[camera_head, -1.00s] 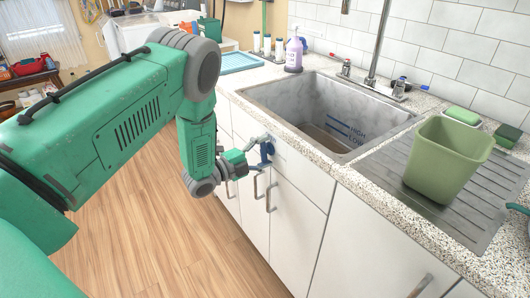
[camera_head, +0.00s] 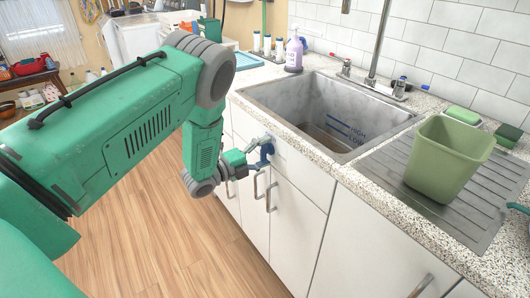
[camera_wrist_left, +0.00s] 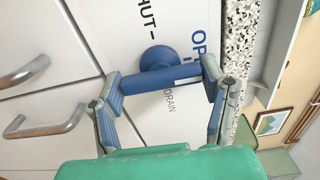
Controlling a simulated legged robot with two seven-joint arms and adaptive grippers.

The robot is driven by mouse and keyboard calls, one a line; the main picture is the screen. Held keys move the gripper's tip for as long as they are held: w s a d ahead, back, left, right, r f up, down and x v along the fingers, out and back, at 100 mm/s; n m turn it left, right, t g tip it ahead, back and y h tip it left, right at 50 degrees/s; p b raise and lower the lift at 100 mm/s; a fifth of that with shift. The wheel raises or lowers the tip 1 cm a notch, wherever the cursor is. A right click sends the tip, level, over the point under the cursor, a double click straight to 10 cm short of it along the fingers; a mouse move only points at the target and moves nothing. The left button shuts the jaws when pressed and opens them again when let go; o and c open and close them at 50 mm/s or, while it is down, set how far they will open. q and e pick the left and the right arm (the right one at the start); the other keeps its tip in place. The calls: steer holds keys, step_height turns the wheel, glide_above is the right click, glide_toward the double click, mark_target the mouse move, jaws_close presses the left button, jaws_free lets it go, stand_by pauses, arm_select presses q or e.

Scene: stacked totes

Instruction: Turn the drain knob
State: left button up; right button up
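The blue drain knob (camera_wrist_left: 157,60) sticks out of the white cabinet front below the sink, with its crossbar lying nearly level in the left wrist view. It also shows small in the head view (camera_head: 267,151). Labels beside it read "SHUT", "OP" and "DRAIN", partly hidden. My left gripper (camera_wrist_left: 163,80) has its fingers spread wide, one at each end of the crossbar. The fingers look very close to the bar ends; I cannot tell whether they press on them. At the head view's right edge a small teal part, perhaps of my right gripper (camera_head: 517,208), shows.
The sink (camera_head: 330,110) is set in a speckled counter (camera_head: 415,225). A green bin (camera_head: 447,160) stands on the ribbed drainboard at right. Metal cabinet handles (camera_head: 271,196) stick out below the knob. Wooden floor at left is clear.

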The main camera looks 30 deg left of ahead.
arm_select(q)
steer(key=shift+o, duration=1.2)
steer(key=shift+s+f, duration=0.2)
steer(key=shift+f, duration=0.1)
steer(key=shift+w+a+r, duration=0.1)
steer(key=shift+a, duration=0.05)
steer(key=v, duration=1.2)
steer(key=shift+a, duration=0.1)
